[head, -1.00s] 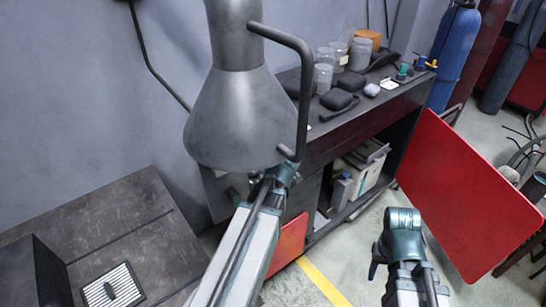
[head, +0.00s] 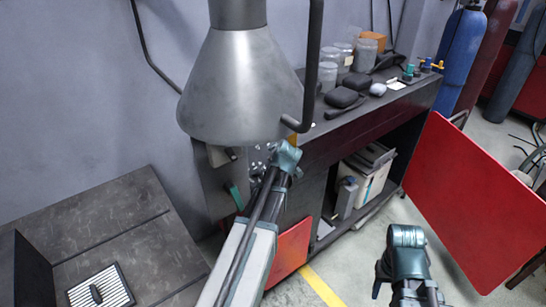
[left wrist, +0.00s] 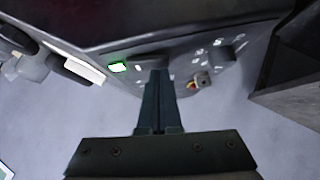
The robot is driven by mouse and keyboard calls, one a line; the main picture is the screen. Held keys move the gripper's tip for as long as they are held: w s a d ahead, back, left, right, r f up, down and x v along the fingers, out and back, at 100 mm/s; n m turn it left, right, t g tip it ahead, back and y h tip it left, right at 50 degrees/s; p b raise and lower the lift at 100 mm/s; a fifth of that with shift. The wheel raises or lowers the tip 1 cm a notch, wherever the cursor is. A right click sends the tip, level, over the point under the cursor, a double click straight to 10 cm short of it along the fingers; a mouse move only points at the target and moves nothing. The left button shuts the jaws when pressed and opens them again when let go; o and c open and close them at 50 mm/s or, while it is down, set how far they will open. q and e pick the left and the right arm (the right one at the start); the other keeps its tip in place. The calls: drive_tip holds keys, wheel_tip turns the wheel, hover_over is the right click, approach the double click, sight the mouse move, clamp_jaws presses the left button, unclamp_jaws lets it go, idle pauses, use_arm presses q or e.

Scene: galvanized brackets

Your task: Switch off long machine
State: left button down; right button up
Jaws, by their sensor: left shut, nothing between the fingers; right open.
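The long machine, a long dark bench-like body (head: 375,125), runs along the wall in the head view. Its end panel (head: 215,185) shows under the grey hood, with a green part (head: 236,197) on it. In the left wrist view, the panel (left wrist: 225,75) has a lit green switch (left wrist: 118,67), white markings and a small red-yellow knob (left wrist: 201,79). My left gripper (left wrist: 158,75) is shut and empty, its tips over the panel to the right of the green switch; contact is unclear. My right gripper (head: 382,277) is open, low over the floor.
The grey conical hood (head: 235,90) and its bent dark pipe (head: 313,70) hang close above my left arm. Jars (head: 328,72) and black cases (head: 341,97) stand on the machine. A red panel (head: 475,200) stands at right. A dark metal surface (head: 120,240) lies at left.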

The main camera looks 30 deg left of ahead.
use_arm(q)
drive_tip(key=shift+f, duration=0.1)
drive_tip(key=shift+f+n+t+b, duration=0.35)
drive_tip(key=shift+f+b, duration=0.35)
drive_tip(key=shift+b, duration=0.35)
drive_tip(key=shift+r+p, duration=0.4)
drive_tip(key=shift+p, duration=0.05)
drive_tip(key=shift+r, duration=0.1)
drive_tip(key=shift+w+r+p, duration=0.1)
drive_tip(key=shift+r+p, duration=0.65)
drive_tip(key=shift+p, duration=0.05)
